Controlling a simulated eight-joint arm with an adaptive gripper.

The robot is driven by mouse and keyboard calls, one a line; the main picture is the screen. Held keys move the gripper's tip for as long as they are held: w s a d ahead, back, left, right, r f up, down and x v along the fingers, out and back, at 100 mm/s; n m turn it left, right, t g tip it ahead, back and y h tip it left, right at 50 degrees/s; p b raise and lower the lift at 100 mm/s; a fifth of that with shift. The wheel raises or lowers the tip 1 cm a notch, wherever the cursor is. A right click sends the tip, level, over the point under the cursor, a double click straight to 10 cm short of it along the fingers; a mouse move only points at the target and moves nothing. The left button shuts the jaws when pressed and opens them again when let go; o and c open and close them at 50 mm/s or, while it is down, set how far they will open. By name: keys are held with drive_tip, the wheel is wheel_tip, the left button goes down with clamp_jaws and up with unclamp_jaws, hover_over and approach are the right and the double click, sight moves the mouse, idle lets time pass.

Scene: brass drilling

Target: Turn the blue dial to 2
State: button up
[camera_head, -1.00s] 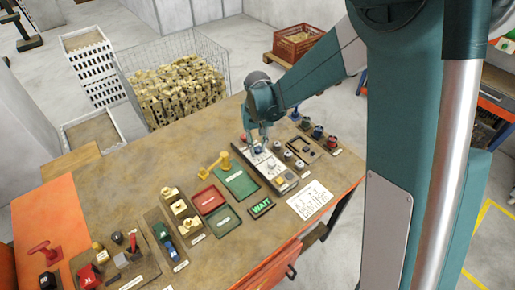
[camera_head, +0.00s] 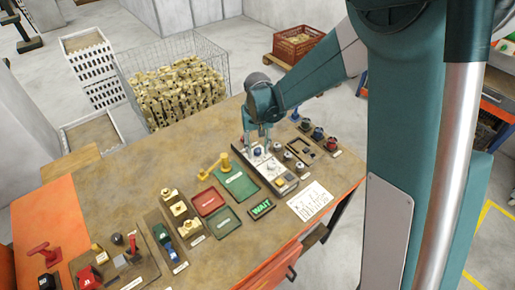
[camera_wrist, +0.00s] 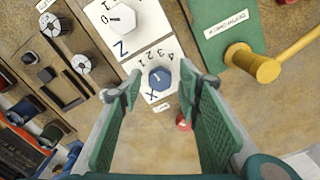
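The blue dial (camera_wrist: 160,78) sits on a white panel (camera_wrist: 160,52) marked X, with numbers around its edge. A pale mark shows on the dial's top, but I cannot tell for sure which number it points to. My gripper (camera_wrist: 161,94) is open, with one green-padded finger on each side of the dial in the wrist view and visible gaps to it. In the head view my gripper (camera_head: 257,141) is just above the blue dial (camera_head: 257,152). A white dial (camera_wrist: 122,17) on a panel marked Z is beside it.
Grey knobs (camera_wrist: 77,62) stand near the panel. A yellow handle (camera_wrist: 265,65) rises by the green tray (camera_wrist: 222,22). A small red part (camera_wrist: 183,122) lies between my fingers' lines in the wrist view. A lit WAIT sign (camera_head: 262,208) is on the table.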

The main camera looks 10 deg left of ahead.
sight(259, 150)
drive_tip(key=shift+r, duration=0.15)
wheel_tip(259, 150, up, 12)
idle(0.7)
drive_tip(key=shift+d, duration=0.15)
idle(0.3)
drive_tip(key=s+d+r+m+t, duration=0.1)
drive_tip(key=s+d+r+t, duration=0.1)
drive_tip(key=s+d+r, duration=0.5)
drive_tip(key=s+d+r+t, duration=0.1)
drive_tip(key=s+d+r, duration=0.25)
drive_tip(key=d, duration=0.65)
drive_tip(key=s+d+f+m+t+b, duration=0.1)
drive_tip(key=s+d+t, duration=0.3)
drive_tip(key=s+d, duration=0.9)
drive_tip(key=s+m, duration=0.1)
drive_tip(key=s, duration=0.2)
drive_tip(key=shift+d+f+b, duration=0.2)
drive_tip(key=shift+d+b, duration=0.05)
drive_tip(key=shift+b, duration=0.05)
idle(1.2)
